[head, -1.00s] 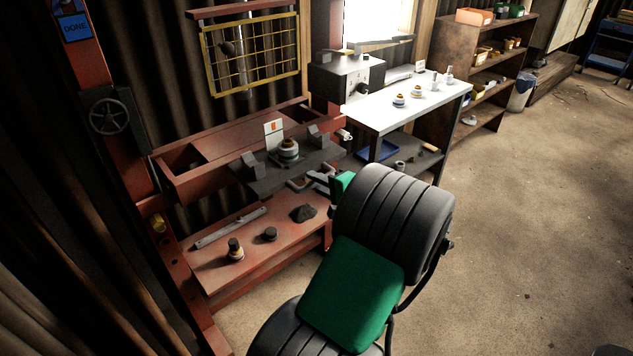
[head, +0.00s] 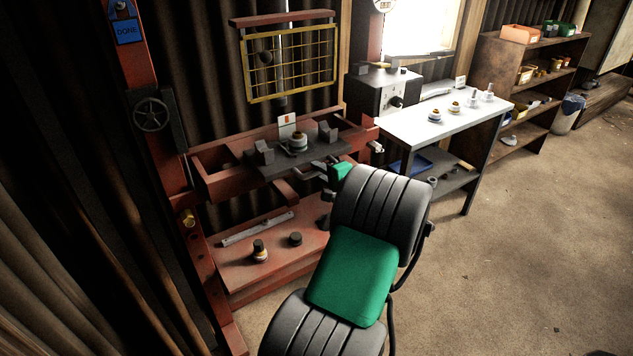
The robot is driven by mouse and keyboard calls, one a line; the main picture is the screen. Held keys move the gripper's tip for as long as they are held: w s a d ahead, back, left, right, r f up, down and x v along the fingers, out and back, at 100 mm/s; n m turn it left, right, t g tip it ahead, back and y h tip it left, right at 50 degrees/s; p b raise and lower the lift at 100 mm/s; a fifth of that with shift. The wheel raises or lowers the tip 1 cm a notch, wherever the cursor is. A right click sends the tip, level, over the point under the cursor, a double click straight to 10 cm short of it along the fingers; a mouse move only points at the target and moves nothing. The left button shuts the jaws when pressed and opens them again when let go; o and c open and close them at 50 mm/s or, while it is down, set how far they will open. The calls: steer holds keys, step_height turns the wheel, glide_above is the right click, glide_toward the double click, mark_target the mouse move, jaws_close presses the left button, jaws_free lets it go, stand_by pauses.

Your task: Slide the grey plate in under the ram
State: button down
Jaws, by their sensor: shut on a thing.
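The dark grey plate (head: 290,166) lies across the red press bed (head: 222,183). It carries two grey blocks (head: 264,152), a small round part (head: 298,142) between them and a white card with an orange mark (head: 287,124). My gripper (head: 322,170) is at the plate's front right edge and looks shut on it; the exact grip is small and partly dark. The ram (head: 283,102) shows as a grey upright cylinder behind the yellow mesh guard (head: 292,62), above and behind the plate. The ram's lower end is hard to make out.
A red lower shelf (head: 228,252) holds a light bar (head: 257,229) and two small round pieces (head: 260,250). A white-topped bench (head: 425,125) with a grey box (head: 383,90) stands close on the right. The floor (head: 510,250) to the right is clear.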

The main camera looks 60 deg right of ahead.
mark_target(307, 160)
steer(key=x, duration=0.3)
steer(key=r+x, duration=0.1)
steer(key=x, duration=0.3)
steer(key=shift+w+r, duration=0.15)
steer(key=shift+r, duration=0.05)
steer(key=c, duration=1.4)
jaws_free()
steer(key=v, duration=0.8)
steer(key=shift+d, duration=0.1)
steer(key=shift+c, duration=0.3)
